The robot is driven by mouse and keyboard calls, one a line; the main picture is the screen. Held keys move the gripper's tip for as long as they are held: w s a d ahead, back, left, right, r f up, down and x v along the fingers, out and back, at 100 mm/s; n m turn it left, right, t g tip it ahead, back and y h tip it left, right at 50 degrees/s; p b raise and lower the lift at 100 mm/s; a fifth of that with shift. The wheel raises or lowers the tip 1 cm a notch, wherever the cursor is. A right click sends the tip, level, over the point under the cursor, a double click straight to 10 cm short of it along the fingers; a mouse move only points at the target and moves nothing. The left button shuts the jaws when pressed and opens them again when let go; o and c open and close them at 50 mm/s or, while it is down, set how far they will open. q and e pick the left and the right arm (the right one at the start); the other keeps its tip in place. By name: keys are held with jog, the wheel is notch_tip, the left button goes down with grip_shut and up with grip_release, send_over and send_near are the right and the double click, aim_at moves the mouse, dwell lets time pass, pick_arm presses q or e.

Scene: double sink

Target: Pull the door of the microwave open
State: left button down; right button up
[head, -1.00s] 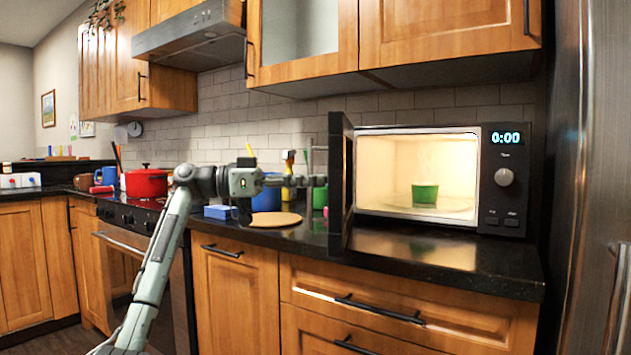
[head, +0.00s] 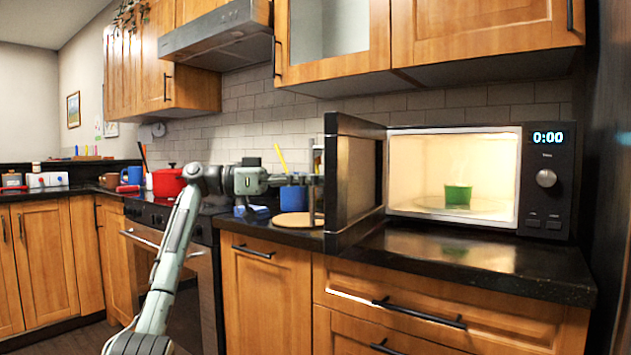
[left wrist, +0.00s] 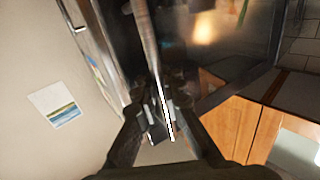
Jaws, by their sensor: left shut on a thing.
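The microwave (head: 546,185) stands at the right end of the counter, its lit cavity facing me. Its door (head: 353,185) is swung well open at the left side and shows its inner face. The door's upright handle (head: 317,155) is at the door's outer side. My left gripper (head: 314,180) is at this handle, partly hidden by the door edge. In the left wrist view the fingers (left wrist: 160,105) are closed around the long handle bar (left wrist: 147,40). My right gripper is not in view.
A green cup (head: 458,195) is inside the microwave. On the counter behind my left arm are a blue container (head: 293,197), a round wooden board (head: 292,220) and a blue sponge-like block (head: 252,211). A red pot (head: 168,182) is on the stove. Counter before the microwave is clear.

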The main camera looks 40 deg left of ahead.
pick_arm(q)
jog(key=shift+s+f, duration=0.1)
jog(key=shift+f, duration=0.05)
jog(key=c, duration=1.6)
grip_release()
jog(key=shift+s, duration=0.1)
jog(key=v, duration=1.2)
